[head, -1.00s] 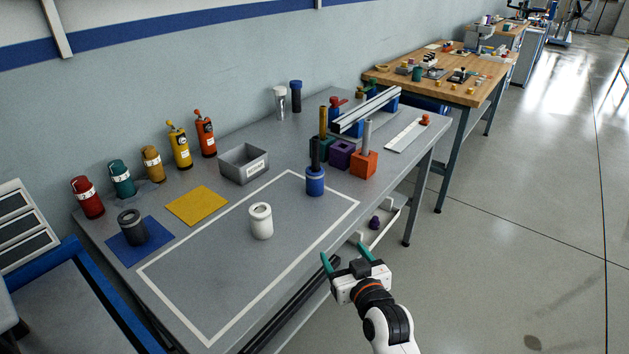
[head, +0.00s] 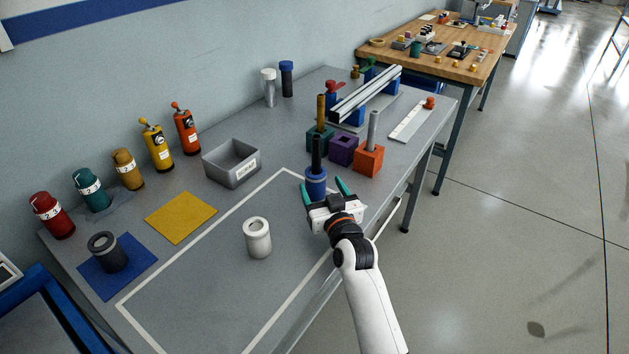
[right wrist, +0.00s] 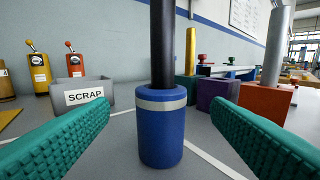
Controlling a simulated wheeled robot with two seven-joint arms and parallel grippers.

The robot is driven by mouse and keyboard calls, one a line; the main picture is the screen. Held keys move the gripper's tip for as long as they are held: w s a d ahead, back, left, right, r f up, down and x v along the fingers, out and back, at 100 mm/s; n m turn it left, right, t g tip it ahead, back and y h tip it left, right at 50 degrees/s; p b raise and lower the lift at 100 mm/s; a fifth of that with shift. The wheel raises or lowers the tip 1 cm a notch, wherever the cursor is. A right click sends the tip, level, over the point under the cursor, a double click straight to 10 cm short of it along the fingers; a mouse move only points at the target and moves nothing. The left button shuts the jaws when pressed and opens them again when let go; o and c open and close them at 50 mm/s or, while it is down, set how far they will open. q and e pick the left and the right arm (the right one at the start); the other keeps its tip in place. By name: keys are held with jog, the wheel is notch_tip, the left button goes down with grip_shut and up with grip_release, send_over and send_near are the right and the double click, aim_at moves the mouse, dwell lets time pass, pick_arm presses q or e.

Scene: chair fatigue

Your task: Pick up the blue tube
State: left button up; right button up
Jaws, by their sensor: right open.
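The blue tube (head: 315,188) stands upright on the grey table, with a pale band near its top and a black rod (head: 316,150) rising from it. In the right wrist view the blue tube (right wrist: 161,135) is centred between my green fingers, with a gap on each side. My right gripper (head: 322,184) is open and empty, its fingers pointing at the tube from the front. The tube's lower part is partly hidden by the gripper in the head view. I cannot tell how far between the fingertips the tube stands. My left gripper is not in view.
Orange (head: 369,160), purple (head: 343,150) and teal (head: 319,138) blocks stand just behind the tube. A white cylinder (head: 257,238) stands to the left, inside the taped outline. A grey scrap bin (head: 228,172) is farther back left. The taped area's front part is clear.

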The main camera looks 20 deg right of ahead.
aim_at(318, 181)
jog(key=shift+w+f, duration=0.1)
jog(key=shift+w, duration=1.7)
jog(key=w, duration=0.3)
jog(key=shift+w, duration=0.6)
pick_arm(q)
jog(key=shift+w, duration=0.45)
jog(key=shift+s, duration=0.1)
